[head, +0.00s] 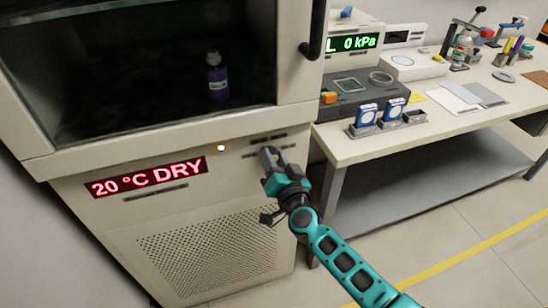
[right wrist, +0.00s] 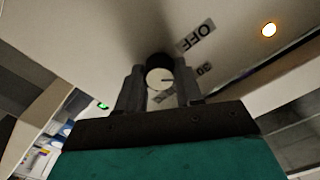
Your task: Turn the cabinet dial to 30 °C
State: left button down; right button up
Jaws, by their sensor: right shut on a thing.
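The cabinet (head: 75,160) stands at the left in the head view. Its red display (head: 147,177) reads "20 °C DRY". My right gripper (head: 269,158) is at the cabinet's front panel, right of the display, and hides the dial there. In the right wrist view the round dial (right wrist: 158,76), with a pale face and dark rim, sits between the two fingers of my right gripper (right wrist: 161,88), which is shut on it. A dark line on its face points rightwards. An "OFF" label (right wrist: 196,37) and a smaller, hard-to-read label (right wrist: 204,69) lie beside the dial. My left gripper is out of view.
A lit amber lamp (head: 221,148) is on the panel left of my right gripper. Open floor lies at lower right.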

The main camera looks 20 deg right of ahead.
jog(key=shift+f+m, duration=0.1)
jog(key=shift+m, duration=1.7)
jog(key=o, duration=1)
jog(key=shift+o, duration=0.2)
jog(key=s, duration=1.3)
jog(key=shift+d, duration=0.25)
